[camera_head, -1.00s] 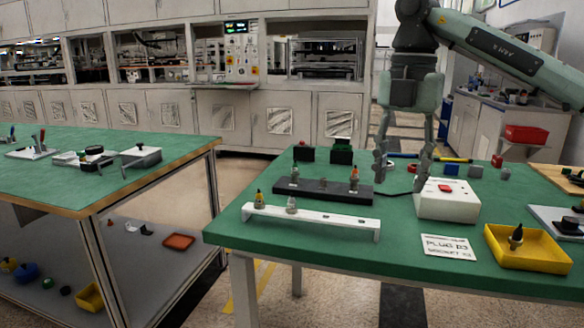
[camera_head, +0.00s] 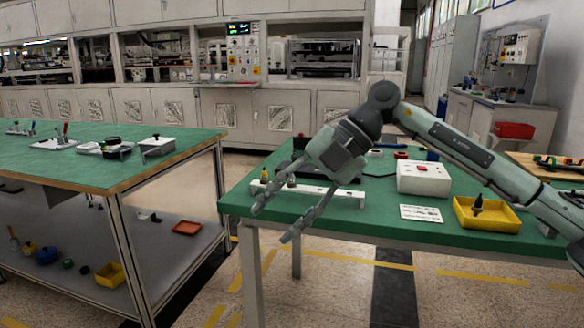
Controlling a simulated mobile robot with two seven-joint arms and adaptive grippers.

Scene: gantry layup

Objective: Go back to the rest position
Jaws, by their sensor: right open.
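My right gripper (camera_head: 272,222) is open and empty. It hangs tilted down and to the left, in front of the green table's (camera_head: 385,222) near left edge. Its arm reaches in from the right across the table, and its wrist hides part of the white rail (camera_head: 345,196) and the dark strip behind it. My left gripper is not in view.
On the table stand a white box with a red button (camera_head: 424,178), a yellow tray (camera_head: 487,214) holding a dark part, and a white label card (camera_head: 421,214). A second green bench (camera_head: 60,175) stands at left. Floor between them is clear.

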